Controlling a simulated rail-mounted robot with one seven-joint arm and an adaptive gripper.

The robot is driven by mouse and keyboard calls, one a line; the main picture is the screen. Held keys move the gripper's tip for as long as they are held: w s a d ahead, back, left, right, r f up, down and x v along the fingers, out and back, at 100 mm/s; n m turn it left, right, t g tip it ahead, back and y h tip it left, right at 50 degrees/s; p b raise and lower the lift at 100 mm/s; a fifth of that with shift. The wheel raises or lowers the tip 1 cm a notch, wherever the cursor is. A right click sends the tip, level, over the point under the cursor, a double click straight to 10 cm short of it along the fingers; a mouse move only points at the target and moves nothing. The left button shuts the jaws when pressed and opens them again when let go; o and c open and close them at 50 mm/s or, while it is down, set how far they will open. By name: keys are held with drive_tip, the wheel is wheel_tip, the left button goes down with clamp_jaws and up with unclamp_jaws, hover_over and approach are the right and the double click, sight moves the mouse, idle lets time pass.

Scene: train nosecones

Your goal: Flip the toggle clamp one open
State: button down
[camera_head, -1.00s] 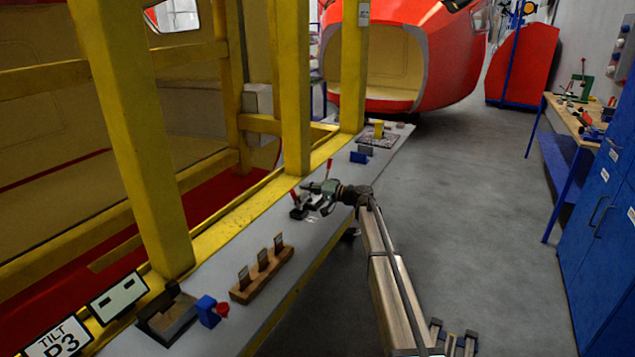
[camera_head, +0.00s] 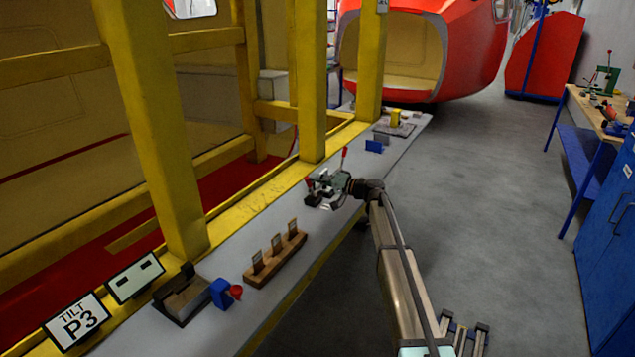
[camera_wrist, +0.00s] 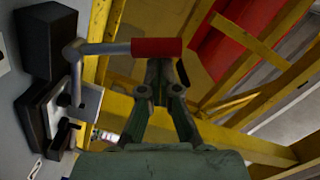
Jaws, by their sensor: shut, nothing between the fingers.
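Two toggle clamps with red handles stand on the grey bench by the yellow frame. In the head view the nearer red handle (camera_head: 309,182) is at my gripper and the other red handle (camera_head: 344,154) rises just behind it. In the wrist view one clamp's red handle (camera_wrist: 157,47) lies across the picture on a metal lever, above its metal bracket and black base (camera_wrist: 45,45). My gripper (camera_wrist: 163,68) is shut and empty, its fingertips at the red grip's lower edge. I cannot tell whether they touch. My gripper (camera_head: 318,184) hides much of the clamps in the head view.
A wooden block with several upright plates (camera_head: 276,260), a blue part with a red knob (camera_head: 222,292) and a dark holder (camera_head: 182,300) stand nearer on the bench. Blue and grey blocks (camera_head: 376,145) are farther along. Yellow posts (camera_head: 309,80) border the bench; open floor lies right.

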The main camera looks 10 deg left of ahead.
drive_tip(key=shift+s+f+b, duration=0.2)
drive_tip(key=shift+s+b, duration=0.05)
drive_tip(key=shift+b, duration=0.45)
drive_tip(key=n+b, duration=0.1)
drive_tip(key=b, duration=0.1)
drive_tip(key=s+f+b, duration=0.1)
drive_tip(key=b, duration=0.1)
drive_tip(key=n+b, duration=0.1)
drive_tip(key=b, duration=0.2)
drive_tip(key=shift+s+a+f+n, duration=0.15)
drive_tip(key=shift+s+a+n, duration=0.15)
drive_tip(key=shift+a, duration=0.1)
drive_tip(key=s+n+b, duration=0.1)
drive_tip(key=b, duration=0.3)
drive_tip(key=s+a+f+n+b, duration=0.1)
drive_tip(key=b, duration=0.3)
drive_tip(key=shift+n, duration=0.4)
drive_tip(key=shift+s+b, duration=0.1)
drive_tip(key=shift+b, duration=0.25)
drive_tip(key=shift+r, duration=0.15)
drive_tip(key=s+d+r, duration=0.2)
drive_tip(key=d+r, duration=0.1)
drive_tip(key=d, duration=0.7)
drive_tip(key=shift+s+d+r+b, duration=0.25)
drive_tip(key=shift+s+r+b, duration=0.15)
drive_tip(key=shift+b, duration=0.05)
